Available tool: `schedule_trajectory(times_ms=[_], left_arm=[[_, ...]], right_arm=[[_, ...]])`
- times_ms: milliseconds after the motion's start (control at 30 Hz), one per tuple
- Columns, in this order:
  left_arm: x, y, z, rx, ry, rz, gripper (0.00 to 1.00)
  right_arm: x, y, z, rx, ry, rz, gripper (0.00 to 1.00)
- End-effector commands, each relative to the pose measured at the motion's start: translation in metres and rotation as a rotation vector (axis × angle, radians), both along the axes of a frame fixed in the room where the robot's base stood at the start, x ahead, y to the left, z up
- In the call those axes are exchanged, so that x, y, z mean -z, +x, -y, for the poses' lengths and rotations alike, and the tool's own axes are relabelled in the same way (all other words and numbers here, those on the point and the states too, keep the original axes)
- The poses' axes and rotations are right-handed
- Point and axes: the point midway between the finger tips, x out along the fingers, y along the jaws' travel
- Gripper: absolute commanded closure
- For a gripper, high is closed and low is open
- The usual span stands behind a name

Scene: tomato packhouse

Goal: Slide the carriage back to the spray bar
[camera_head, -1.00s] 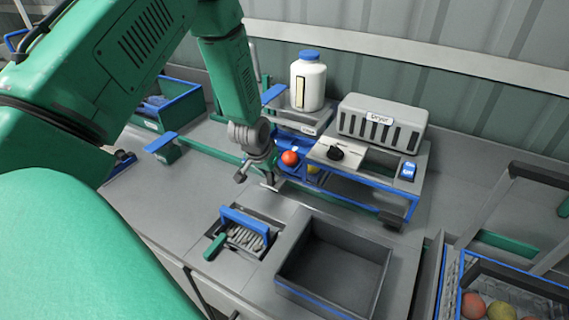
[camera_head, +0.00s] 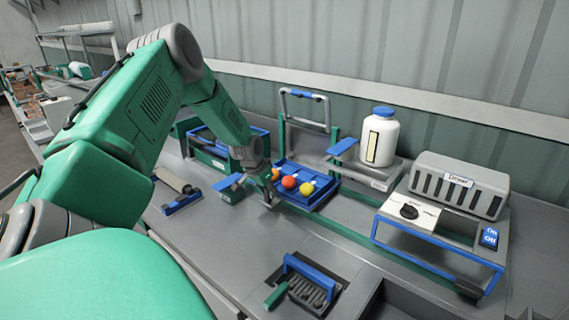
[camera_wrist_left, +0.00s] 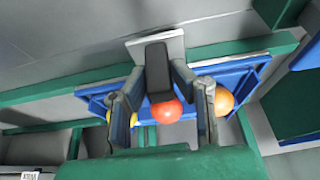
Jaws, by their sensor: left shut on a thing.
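The carriage is a blue tray (camera_head: 322,197) on green rails, carrying an orange ball (camera_head: 275,174), a red ball (camera_head: 289,183) and a yellow ball (camera_head: 307,188). It stands left of the white bottle, in front of an upright green and grey frame with a blue-marked top bar (camera_head: 305,95), perhaps the spray bar. My left gripper (camera_head: 268,198) is at the tray's near side. In the left wrist view its fingers (camera_wrist_left: 158,72) are shut on a dark handle (camera_wrist_left: 157,62) with a pale plate, beside the blue tray. My right gripper is not in view.
The dryer (camera_head: 458,183) and its blue-edged stand with a knob (camera_head: 409,211) are at right. A white bottle (camera_head: 380,138) stands on a grey platform behind the rails. A green bin (camera_head: 205,150) lies behind my arm. A brush (camera_head: 276,296) sits in a recess in front.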

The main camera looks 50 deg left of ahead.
Motion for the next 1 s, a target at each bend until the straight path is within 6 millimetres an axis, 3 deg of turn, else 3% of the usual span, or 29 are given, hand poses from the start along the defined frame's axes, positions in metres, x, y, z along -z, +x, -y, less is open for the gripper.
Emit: schedule_trajectory(times_ms=[100, 300, 800, 833, 867, 1000], left_arm=[[-0.001, -0.004, -0.021, -0.005, 0.002, 0.008, 1.0], [-0.001, -0.007, -0.038, -0.003, 0.004, 0.005, 1.0], [-0.003, -0.008, -0.045, -0.002, 0.008, 0.007, 1.0], [-0.003, -0.008, -0.045, -0.002, 0.008, 0.007, 0.7], [-0.003, -0.008, -0.045, -0.002, 0.008, 0.007, 0.6], [-0.003, -0.008, -0.044, -0.001, 0.005, 0.006, 0.6]], right_arm=[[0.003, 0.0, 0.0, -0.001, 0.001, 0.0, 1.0], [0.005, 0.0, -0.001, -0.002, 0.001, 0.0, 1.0], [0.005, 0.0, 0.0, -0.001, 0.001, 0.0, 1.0], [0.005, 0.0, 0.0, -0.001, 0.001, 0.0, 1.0], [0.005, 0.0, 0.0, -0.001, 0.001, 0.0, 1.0], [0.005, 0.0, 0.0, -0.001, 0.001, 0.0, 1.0]])
